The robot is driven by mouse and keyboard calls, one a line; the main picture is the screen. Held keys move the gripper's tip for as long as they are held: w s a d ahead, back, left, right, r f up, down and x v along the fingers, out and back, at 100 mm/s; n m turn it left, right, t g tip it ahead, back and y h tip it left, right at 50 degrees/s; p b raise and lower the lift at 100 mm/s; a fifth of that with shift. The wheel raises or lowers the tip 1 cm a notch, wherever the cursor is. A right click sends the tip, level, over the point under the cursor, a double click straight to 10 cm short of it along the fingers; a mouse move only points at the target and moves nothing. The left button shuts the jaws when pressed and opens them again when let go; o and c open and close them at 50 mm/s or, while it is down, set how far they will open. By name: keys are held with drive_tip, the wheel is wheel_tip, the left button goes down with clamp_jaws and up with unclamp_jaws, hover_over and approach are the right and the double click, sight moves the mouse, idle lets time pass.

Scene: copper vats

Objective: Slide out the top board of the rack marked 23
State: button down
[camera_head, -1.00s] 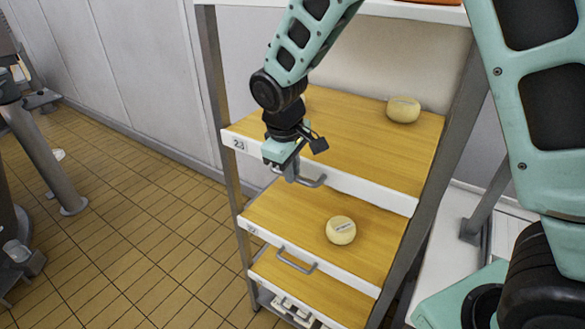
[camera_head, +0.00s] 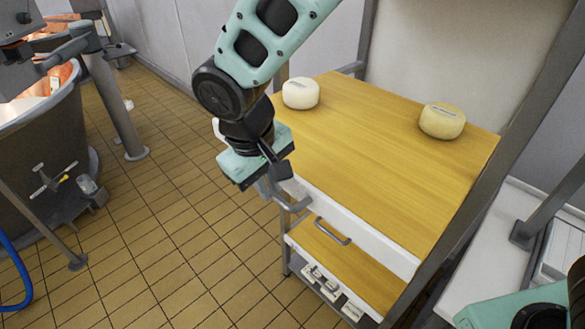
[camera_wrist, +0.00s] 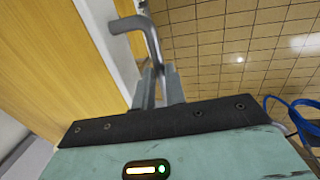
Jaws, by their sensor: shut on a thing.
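The top board (camera_head: 375,150) is a yellow wooden shelf with a white front edge (camera_head: 370,228). My gripper (camera_head: 274,190) is shut on the grey bar handle (camera_head: 297,205) at the board's front. In the wrist view the fingers (camera_wrist: 158,90) close on the bent handle (camera_wrist: 143,30), beside the wood (camera_wrist: 35,60). The number plate is hidden or out of view.
A rack post (camera_head: 530,110) stands at the right. A vat (camera_head: 50,145) stands at the far left.

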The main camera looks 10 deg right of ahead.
drive_tip(key=shift+s+a, duration=0.45)
drive_tip(key=shift+a, duration=0.2)
drive_tip(key=shift+s+a, duration=0.45)
drive_tip(key=shift+a, duration=0.2)
drive_tip(key=c, duration=1.5)
unclamp_jaws()
drive_tip(key=shift+o, duration=0.2)
drive_tip(key=shift+r, duration=0.15)
wheel_tip(320, 180, up, 17)
drive_tip(key=s+a+b, duration=0.2)
drive_tip(key=b, duration=0.1)
drive_tip(key=shift+a, duration=0.25)
